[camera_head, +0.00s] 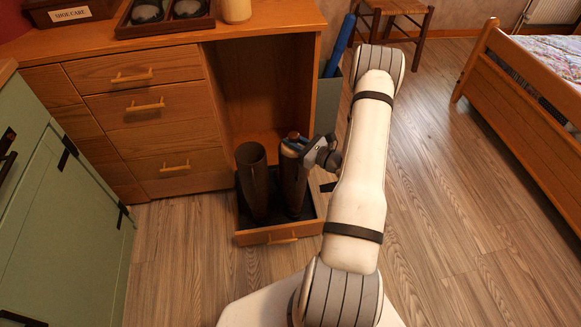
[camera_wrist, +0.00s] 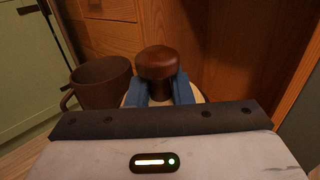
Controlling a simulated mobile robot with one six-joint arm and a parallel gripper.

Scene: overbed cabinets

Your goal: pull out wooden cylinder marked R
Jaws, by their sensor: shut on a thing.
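Two tall dark brown boots stand upright in a pulled-out drawer (camera_head: 247,238). The left boot (camera_head: 252,182) is open at the top and empty-looking, with a loop on its side in the wrist view (camera_wrist: 103,84). The right boot (camera_head: 293,188) has a pale wooden cylinder (camera_head: 290,148) in its top, with a dark brown knob (camera_wrist: 157,62) above it. My gripper (camera_wrist: 159,92) is shut on the knob's neck, its blue fingers on either side. The pale wood shows below the fingers. I see no letter R. The cylinder's lower part is hidden in the boot.
The wooden cabinet (camera_head: 168,135) with closed drawers stands behind and left, with an open recess above the boots. A green cabinet (camera_head: 60,210) is at left. A grey bin (camera_head: 328,105) stands close behind my gripper. Floor (camera_head: 450,200) at right is clear up to the bed (camera_head: 530,100).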

